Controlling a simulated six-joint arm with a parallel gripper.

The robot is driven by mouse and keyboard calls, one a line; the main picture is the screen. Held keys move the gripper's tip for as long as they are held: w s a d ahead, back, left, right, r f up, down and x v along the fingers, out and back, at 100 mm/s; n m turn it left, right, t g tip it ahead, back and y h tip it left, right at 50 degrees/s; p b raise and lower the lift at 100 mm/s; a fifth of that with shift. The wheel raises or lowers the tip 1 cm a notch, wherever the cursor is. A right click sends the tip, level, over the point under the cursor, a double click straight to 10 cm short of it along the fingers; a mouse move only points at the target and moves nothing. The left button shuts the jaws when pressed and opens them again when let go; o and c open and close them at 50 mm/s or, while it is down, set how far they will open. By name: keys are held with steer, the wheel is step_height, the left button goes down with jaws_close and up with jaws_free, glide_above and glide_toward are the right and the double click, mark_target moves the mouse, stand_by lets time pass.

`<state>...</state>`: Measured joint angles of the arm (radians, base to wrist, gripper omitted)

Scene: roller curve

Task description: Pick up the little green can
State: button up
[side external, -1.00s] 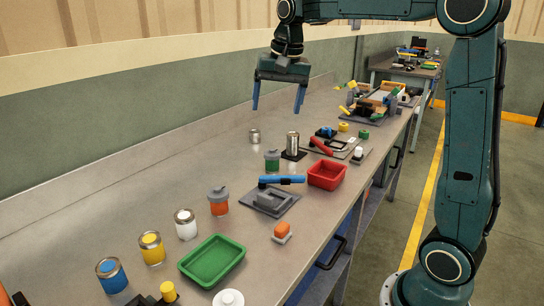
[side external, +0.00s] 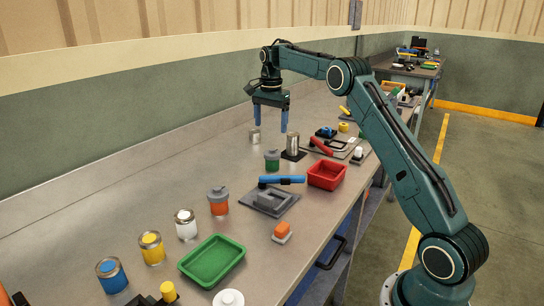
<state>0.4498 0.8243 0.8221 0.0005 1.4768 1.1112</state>
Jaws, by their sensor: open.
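The little green can (side external: 272,160) stands upright on the bench, with a grey top. My gripper (side external: 270,128) points down with its two blue fingers spread apart and nothing between them. In the picture it is just above the green can; how far apart they are in depth I cannot tell. The fingertips do not appear to touch the can.
A bare metal can (side external: 255,137) and a taller metal cylinder on a dark base (side external: 292,145) stand close by. The bench left of the green can is clear.

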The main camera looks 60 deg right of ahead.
mark_target(272, 150)
steer(key=shift+w+d+f+m, duration=0.2)
steer(key=shift+d+f+m, duration=0.1)
steer(key=shift+d+f, duration=0.5)
step_height(272, 150, down, 8)
steer(key=shift+a+r, duration=0.1)
steer(key=shift+r, duration=0.1)
steer(key=shift+f, duration=0.55)
steer(key=shift+w+f, duration=0.1)
steer(key=shift+f, duration=2.5)
steer(key=c, duration=1)
steer(key=shift+c, duration=0.7)
